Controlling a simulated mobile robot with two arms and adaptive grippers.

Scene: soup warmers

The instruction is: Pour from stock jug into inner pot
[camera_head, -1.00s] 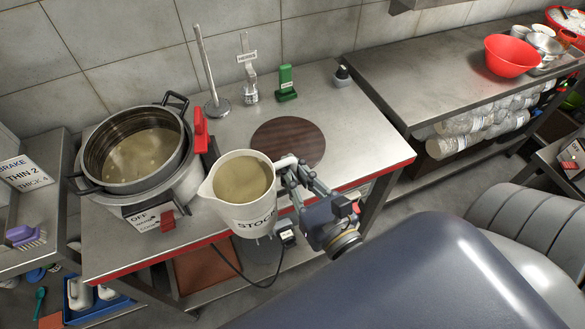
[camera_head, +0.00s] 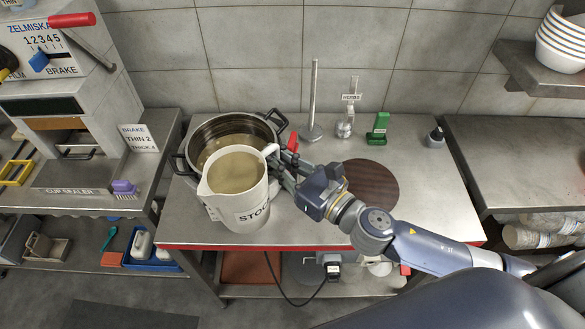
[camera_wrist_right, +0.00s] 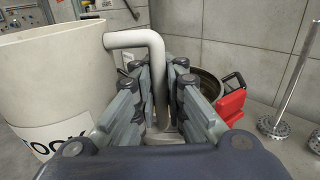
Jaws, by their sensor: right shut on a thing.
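The white stock jug (camera_head: 232,196) is upright in the head view and holds a brownish liquid (camera_head: 236,172). My right gripper (camera_head: 284,172) is shut on its handle, at the jug's right side. The right wrist view shows the jug (camera_wrist_right: 50,85) at left and its handle (camera_wrist_right: 150,40) between the fingers of my right gripper (camera_wrist_right: 165,110). The inner pot (camera_head: 199,138) sits in the warmer and holds similar liquid. In the head view the jug is in front of the pot and hides part of it and most of the warmer. My left gripper is not in view.
A red lever (camera_head: 293,141) stands at the pot's right. A metal rod stand (camera_head: 313,130), a labelled metal holder (camera_head: 345,127) and a green item (camera_head: 379,126) stand at the table's back. A round brown board (camera_head: 372,184) lies on the table. A cup sealer (camera_head: 60,110) is at left.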

